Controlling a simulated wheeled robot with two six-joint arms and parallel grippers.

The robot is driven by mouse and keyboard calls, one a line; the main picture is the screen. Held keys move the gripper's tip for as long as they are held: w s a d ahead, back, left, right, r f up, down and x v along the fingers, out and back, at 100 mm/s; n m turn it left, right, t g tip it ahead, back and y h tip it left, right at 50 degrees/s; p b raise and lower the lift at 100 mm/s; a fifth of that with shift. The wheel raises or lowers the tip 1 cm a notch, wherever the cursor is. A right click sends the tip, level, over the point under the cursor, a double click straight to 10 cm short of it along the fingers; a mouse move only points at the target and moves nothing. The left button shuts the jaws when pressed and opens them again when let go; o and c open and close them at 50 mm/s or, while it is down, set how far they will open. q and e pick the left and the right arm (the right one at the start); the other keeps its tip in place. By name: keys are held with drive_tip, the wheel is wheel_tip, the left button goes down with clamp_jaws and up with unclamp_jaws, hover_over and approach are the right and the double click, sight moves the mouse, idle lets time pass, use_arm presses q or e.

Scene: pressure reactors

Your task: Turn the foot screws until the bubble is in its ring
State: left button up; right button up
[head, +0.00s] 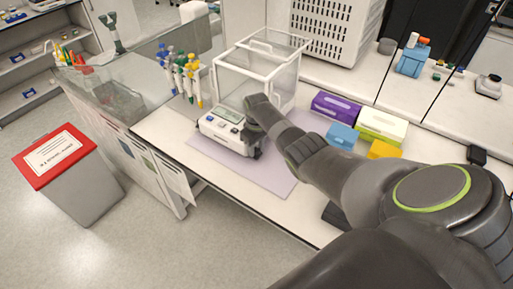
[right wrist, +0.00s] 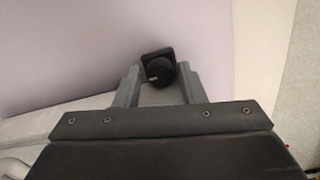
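The balance (head: 222,130) is a white instrument with a small display, standing on a pale mat in front of its clear glass draft shield (head: 258,75). My right gripper (head: 254,152) is low at the balance's front right corner, mostly hidden behind my own arm in the head view. In the right wrist view, a black round foot screw (right wrist: 159,72) sits between the tips of its two grey fingers (right wrist: 159,76). The fingers stand apart, one on each side; firm contact does not show. The bubble and its ring are too small to make out. My left gripper is not in view.
The pale mat (head: 265,177) has bare room in front. Several pipettes (head: 183,75) stand on a rack to the left. A red-lidded bin (head: 52,153) stands on the floor.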

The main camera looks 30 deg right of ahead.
sight(257, 149)
drive_tip(key=shift+c, duration=0.3)
drive_tip(key=c, duration=0.6)
drive_tip(key=shift+n, duration=2.3)
drive_tip(key=shift+c, duration=0.2)
drive_tip(key=o, duration=0.7)
drive_tip(key=shift+r, duration=0.5)
wheel_tip(257, 149, up, 16)
drive_tip(key=b, duration=0.1)
drive_tip(key=shift+r+b, duration=0.2)
drive_tip(key=shift+b, duration=0.2)
